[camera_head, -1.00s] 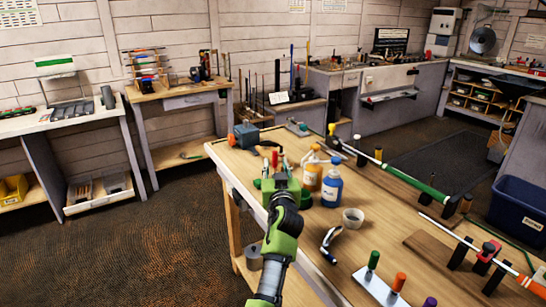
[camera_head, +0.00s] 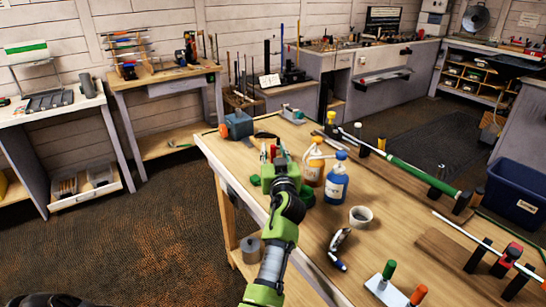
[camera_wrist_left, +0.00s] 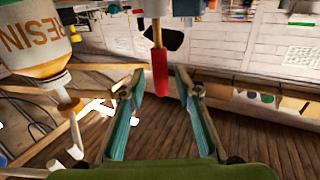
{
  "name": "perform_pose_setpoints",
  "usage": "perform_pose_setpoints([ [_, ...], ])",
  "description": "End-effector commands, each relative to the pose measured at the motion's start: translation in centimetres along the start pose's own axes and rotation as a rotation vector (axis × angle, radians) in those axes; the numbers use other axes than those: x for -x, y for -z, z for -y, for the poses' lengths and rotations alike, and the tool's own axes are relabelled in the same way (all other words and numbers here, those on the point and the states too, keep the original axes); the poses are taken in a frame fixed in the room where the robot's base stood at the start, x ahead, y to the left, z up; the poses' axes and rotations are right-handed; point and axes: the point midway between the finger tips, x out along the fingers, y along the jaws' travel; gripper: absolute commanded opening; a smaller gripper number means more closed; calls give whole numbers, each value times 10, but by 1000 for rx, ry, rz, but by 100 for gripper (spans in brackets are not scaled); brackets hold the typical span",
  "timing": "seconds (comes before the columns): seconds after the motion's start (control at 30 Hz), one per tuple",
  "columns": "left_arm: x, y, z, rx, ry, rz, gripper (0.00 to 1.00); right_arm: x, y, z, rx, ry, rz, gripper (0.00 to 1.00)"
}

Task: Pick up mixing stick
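A thin stick with a red end (camera_wrist_left: 160,72), which looks like the mixing stick, shows upright near the gap between the fingertips. A small red piece (camera_head: 273,151) shows at the gripper in the head view, partly hidden by it. An orange-labelled resin bottle (camera_head: 314,169) stands right of the gripper; it also fills the upper left of the wrist view (camera_wrist_left: 30,38). My right gripper is out of view.
A blue bottle (camera_head: 336,186) stands close to the resin bottle. A white cup (camera_head: 360,216) and a small tool (camera_head: 339,247) lie nearer the front. A blue-grey vise (camera_head: 238,126) sits at the bench's far left corner. Golf clubs rest on supports at right.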

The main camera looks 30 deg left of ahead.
Motion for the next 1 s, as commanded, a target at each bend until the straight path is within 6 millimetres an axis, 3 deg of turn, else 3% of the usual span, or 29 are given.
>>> perform_pose_setpoints([
  [0.03,0,0,0,0,0,0,16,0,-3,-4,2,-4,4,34],
  [0.1,0,0,0,0,0,0,0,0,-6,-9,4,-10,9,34],
  [0.5,0,3,1,0,2,1,0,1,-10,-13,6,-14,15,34],
  [1.0,0,91,0,2,1,-3,0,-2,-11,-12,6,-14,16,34],
])
